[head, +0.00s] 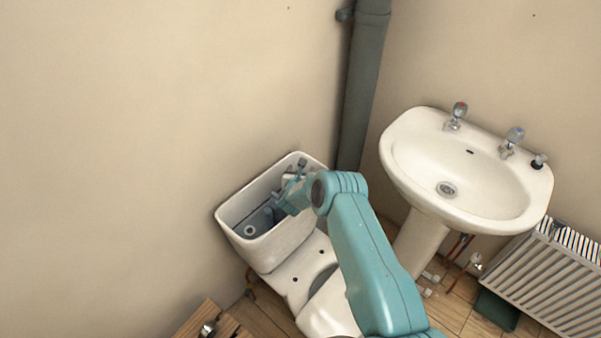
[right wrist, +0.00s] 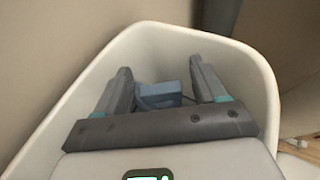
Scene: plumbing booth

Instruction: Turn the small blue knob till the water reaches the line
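The open white cistern (head: 275,245) stands against the wall in the head view, and its rim (right wrist: 262,75) surrounds my gripper in the right wrist view. My right gripper (head: 288,194) is inside the cistern near its right end. In the right wrist view its two dark fingers (right wrist: 161,85) are apart. A small blue blocky part (right wrist: 160,93), perhaps the knob, shows between and beyond them, with gaps on both sides; I cannot tell whether they touch it. The water level and the line cannot be made out. My left gripper is out of view.
A toilet bowl sits in front of the cistern, partly behind my right arm. A pedestal basin (head: 425,165) with taps stands to the right, beside a radiator (head: 555,285). A grey pipe (head: 362,90) rises behind. A wooden box (head: 208,320) is at the bottom.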

